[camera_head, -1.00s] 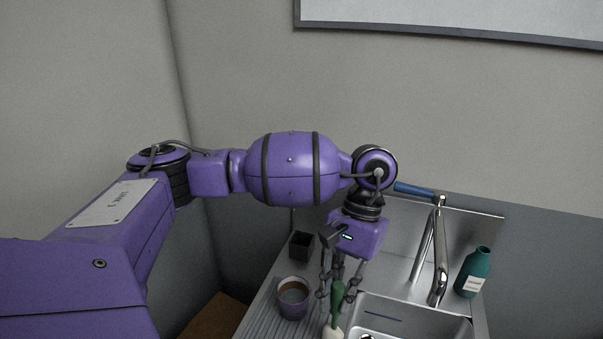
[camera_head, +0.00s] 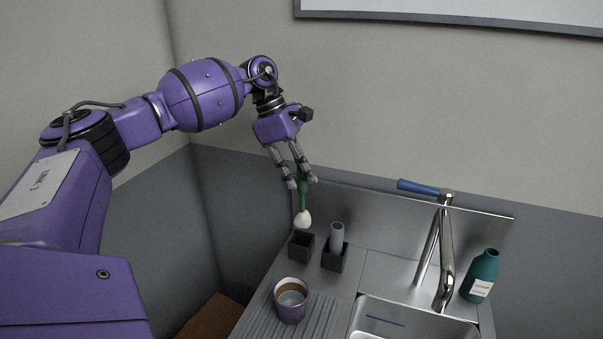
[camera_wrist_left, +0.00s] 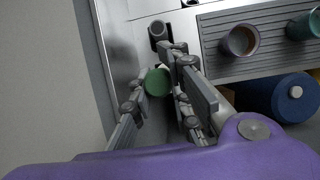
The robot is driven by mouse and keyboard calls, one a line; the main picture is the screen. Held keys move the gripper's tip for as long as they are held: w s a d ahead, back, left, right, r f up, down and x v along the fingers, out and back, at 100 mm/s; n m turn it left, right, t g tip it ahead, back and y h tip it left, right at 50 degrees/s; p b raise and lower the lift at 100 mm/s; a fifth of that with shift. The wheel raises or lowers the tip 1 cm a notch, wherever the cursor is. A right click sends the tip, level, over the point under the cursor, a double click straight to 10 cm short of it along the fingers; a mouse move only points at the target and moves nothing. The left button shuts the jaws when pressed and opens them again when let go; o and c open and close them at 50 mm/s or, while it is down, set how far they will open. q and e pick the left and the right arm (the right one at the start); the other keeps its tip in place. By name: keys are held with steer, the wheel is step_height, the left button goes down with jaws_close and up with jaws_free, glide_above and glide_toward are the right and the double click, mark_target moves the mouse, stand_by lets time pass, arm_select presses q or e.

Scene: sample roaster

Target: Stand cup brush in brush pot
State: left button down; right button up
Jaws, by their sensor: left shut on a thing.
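The cup brush (camera_head: 303,215) has a green handle and a pale bulb-shaped head. My left gripper (camera_head: 302,182) is shut on its handle and holds it nearly upright, head down. In the left wrist view the green handle end (camera_wrist_left: 157,82) shows between the fingers. The brush head appears just above a small dark square pot (camera_head: 301,248), likely the brush pot, at the back left of the counter; I cannot tell whether they touch. My right gripper is out of view.
A second dark pot (camera_head: 334,260) holding a grey cylinder (camera_head: 337,234) stands just right. A purple cup (camera_head: 291,303) stands on the ribbed drainer in front. The tap (camera_head: 440,260), sink (camera_head: 400,312) and teal bottle (camera_head: 483,275) are further right. Walls rise behind.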

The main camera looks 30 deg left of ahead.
arm_select(q)
steer(key=shift+w+a+r, duration=0.1)
steer(key=shift+a, duration=0.1)
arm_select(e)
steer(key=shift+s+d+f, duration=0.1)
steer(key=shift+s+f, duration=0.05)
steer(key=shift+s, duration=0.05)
